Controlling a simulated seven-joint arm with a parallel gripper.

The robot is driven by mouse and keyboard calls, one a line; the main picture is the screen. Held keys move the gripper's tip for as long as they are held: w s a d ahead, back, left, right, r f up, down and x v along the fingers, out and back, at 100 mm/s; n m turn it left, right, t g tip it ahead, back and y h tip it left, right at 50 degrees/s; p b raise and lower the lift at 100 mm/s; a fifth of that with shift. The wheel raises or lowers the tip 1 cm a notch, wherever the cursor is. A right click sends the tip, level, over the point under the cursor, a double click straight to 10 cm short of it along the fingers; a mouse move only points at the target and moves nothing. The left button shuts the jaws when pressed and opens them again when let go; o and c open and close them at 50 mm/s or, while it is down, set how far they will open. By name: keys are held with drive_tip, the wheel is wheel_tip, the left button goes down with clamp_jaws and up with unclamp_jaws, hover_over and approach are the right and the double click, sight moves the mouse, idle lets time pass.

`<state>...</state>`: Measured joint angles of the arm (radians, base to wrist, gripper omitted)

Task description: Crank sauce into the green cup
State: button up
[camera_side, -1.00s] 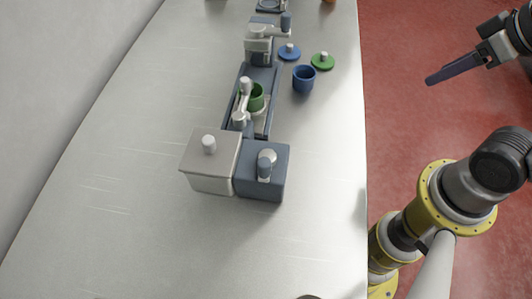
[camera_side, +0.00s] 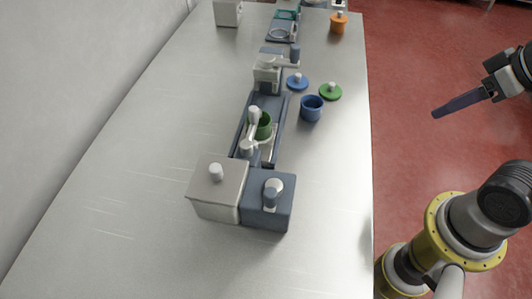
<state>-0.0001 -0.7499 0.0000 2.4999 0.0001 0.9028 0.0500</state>
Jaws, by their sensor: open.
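The green cup (camera_side: 264,127) stands on the dark tray (camera_side: 278,133) of the kettle machine, partly hidden behind a white-knobbed lever (camera_side: 253,122). In front of it are a grey lidded box (camera_side: 217,190) and a blue-grey box (camera_side: 267,202) with a crank-like knob (camera_side: 273,192) on top. Whether there is sauce in the cup cannot be seen. My gripper (camera_side: 462,102) is at the upper right, over the red floor, well apart from the machine. Its dark finger points left toward the table, and it is empty.
A blue cup (camera_side: 311,109), a blue lid (camera_side: 297,82) and a green lid (camera_side: 331,92) sit right of the machine. A second device (camera_side: 268,72) stands behind it. An orange pot (camera_side: 338,22) and a white box (camera_side: 228,13) are farther back. The left and front of the table (camera_side: 120,200) are clear.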

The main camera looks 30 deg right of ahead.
drive_tip(key=w+a+r+m+g, duration=0.1)
drive_tip(key=w+a+r+m, duration=0.25)
drive_tip(key=r+m, duration=0.35)
drive_tip(key=m+g, duration=0.2)
drive_tip(key=g, duration=0.3)
hover_over(271, 192)
drive_tip(key=f, duration=0.6)
drive_tip(key=shift+w+d+f, duration=0.15)
drive_tip(key=shift+w+d, duration=0.05)
drive_tip(key=shift+w, duration=0.1)
drive_tip(key=shift+s+a+f+n, duration=0.25)
drive_tip(key=shift+s+n, duration=0.05)
drive_tip(key=shift+s, duration=0.05)
drive_tip(key=shift+f, duration=3.9)
drive_tip(key=shift+f, duration=0.1)
